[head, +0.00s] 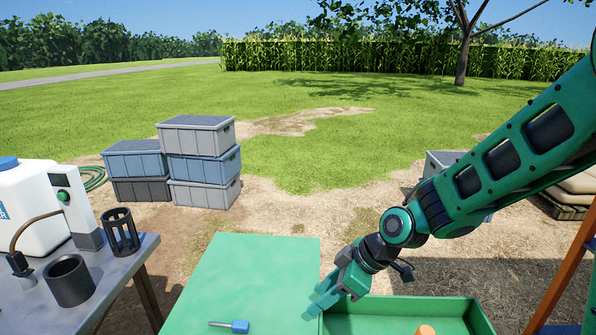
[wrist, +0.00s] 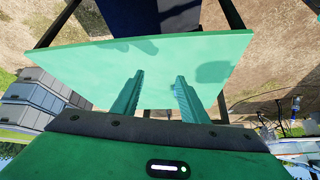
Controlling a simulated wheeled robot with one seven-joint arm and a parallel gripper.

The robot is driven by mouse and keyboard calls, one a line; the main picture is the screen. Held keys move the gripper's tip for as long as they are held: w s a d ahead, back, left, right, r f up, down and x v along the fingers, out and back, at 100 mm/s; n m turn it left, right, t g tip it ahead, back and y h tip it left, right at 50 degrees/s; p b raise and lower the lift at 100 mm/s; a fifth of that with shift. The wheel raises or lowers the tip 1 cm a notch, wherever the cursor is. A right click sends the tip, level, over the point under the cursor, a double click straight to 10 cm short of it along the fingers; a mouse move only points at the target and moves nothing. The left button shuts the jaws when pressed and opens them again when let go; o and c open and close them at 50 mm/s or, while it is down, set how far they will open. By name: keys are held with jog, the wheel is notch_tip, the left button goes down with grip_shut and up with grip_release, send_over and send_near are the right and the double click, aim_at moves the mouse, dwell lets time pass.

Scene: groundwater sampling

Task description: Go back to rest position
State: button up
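My gripper (head: 318,303) is at the end of my green arm, low over the right edge of the green tabletop (head: 245,270) in the head view. In the wrist view my gripper (wrist: 158,82) shows two green fingers standing apart with nothing between them. The fingers point toward a flat green board (wrist: 110,68), which looks empty there apart from shadows. Whether the fingertips touch the green surface cannot be told.
A blue-handled tool (head: 238,326) lies on the green tabletop. A shallow green tray (head: 400,303) with an orange item (head: 425,330) adjoins it. The left table holds a white container (head: 25,205), a dark cup (head: 69,281) and a slotted holder (head: 120,232). Stacked crates (head: 200,165) stand behind.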

jog(key=s+d+r+m+h, duration=0.2)
jog(key=d+m, duration=0.2)
jog(key=d, duration=0.7)
jog(key=s+d+r+m+h, duration=0.25)
jog(key=d+m, duration=0.25)
jog(key=d, duration=0.6)
jog(key=s+d+r+m+g+h, duration=0.1)
jog(key=s+d+r+m, duration=0.1)
jog(key=s+d+m, duration=0.3)
jog(key=s+d+r+m+g+h, duration=0.1)
jog(key=s+d+m, duration=0.5)
jog(key=s, duration=0.6)
jog(key=d+r, duration=0.1)
jog(key=d, duration=0.1)
jog(key=shift+s+d+m, duration=0.2)
jog(key=shift+d+m, duration=0.1)
jog(key=shift+d, duration=0.05)
